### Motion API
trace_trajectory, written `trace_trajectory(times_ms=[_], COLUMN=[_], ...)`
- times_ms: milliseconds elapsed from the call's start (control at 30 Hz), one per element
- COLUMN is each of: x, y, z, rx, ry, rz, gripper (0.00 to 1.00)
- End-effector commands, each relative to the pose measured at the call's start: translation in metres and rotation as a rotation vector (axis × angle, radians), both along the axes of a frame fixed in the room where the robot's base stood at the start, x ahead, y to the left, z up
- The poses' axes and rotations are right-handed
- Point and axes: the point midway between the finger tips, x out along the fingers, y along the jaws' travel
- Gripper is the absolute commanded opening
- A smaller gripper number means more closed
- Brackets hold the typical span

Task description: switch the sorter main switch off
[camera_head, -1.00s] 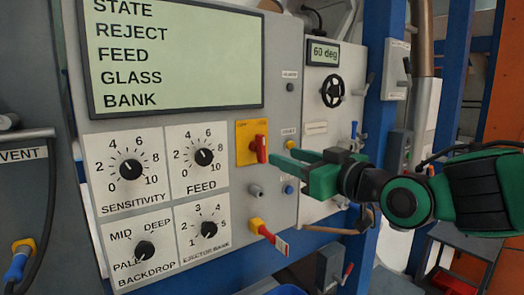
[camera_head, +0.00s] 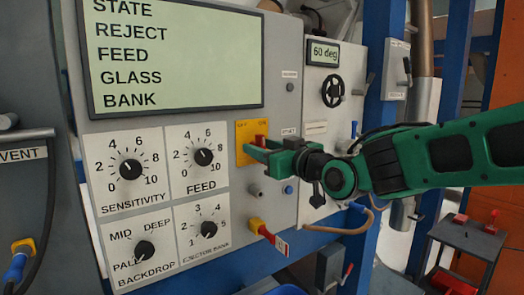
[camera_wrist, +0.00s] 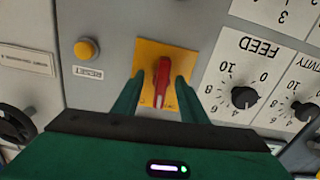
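The main switch is a red rotary handle on a yellow plate (camera_head: 243,131) on the grey panel, right of the FEED dial. My green gripper (camera_head: 256,149) is at the plate, and its fingers hide much of the red handle. In the wrist view the red handle (camera_wrist: 161,82) stands between the two green fingers of my gripper (camera_wrist: 163,80), on the yellow plate (camera_wrist: 150,50). A gap shows between the fingers and the handle on both sides, so the gripper is open around it. The plate's lettering is too small to read clearly.
A grey knob (camera_head: 254,190) is just under my gripper. The FEED dial (camera_head: 204,157) is to the left. A yellow button (camera_wrist: 86,48) is beside the plate in the wrist view.

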Motion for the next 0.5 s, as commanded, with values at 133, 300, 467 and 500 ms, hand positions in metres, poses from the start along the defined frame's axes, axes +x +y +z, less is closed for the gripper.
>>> trace_trajectory(times_ms=[133,300,467,500], x=[0.0003,0.0002,0.0003,0.0003], y=[0.0002,0.0003,-0.0001,-0.0003], z=[0.0002,0.0001,0.0001,0.0001], rx=[0.0,0.0,0.0,0.0], ry=[0.0,0.0,0.0,0.0], rz=[0.0,0.0,0.0,-0.001], gripper=[0.39,0.2,0.0,0.0])
